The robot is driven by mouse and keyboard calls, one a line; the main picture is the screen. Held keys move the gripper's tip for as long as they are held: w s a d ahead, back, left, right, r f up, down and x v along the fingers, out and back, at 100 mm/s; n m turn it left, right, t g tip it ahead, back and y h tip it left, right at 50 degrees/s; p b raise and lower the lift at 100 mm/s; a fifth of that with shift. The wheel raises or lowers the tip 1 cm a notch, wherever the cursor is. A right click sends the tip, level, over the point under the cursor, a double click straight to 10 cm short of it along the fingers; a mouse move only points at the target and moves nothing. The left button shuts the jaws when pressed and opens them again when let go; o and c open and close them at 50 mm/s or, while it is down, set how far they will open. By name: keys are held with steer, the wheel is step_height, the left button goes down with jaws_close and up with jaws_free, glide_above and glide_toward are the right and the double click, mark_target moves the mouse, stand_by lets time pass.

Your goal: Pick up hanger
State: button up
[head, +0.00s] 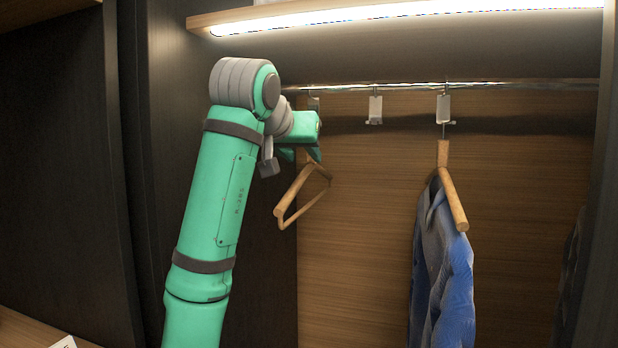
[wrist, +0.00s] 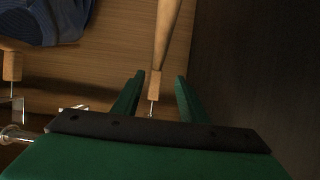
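An empty wooden hanger (head: 293,190) hangs below the rail at the left of the closet, beside my arm. It also shows in the wrist view (wrist: 165,38), with its block-like neck and metal hook pointing down in the picture. My gripper (head: 314,154) is at the top of this hanger, and the arm partly hides the hook. In the wrist view my gripper (wrist: 160,77) is open, with the hanger's neck between the two green fingers. Gaps show on both sides of the neck.
A second wooden hanger (head: 454,200) with a blue garment (head: 442,270) hangs to the right. The metal rail (head: 540,85) carries metal holders (head: 375,109). A lit shelf (head: 400,14) is above, a dark side panel (head: 60,160) at left. Free room lies between the hangers.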

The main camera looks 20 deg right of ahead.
mark_target(310, 158)
steer(key=shift+d+x, duration=0.2)
steer(key=shift+x, duration=1.4)
steer(key=shift+d+x, duration=0.2)
steer(key=shift+x, duration=1.4)
steer(key=shift+s+r, duration=0.15)
steer(key=shift+r, duration=0.05)
steer(key=shift+c, duration=0.6)
jaws_close()
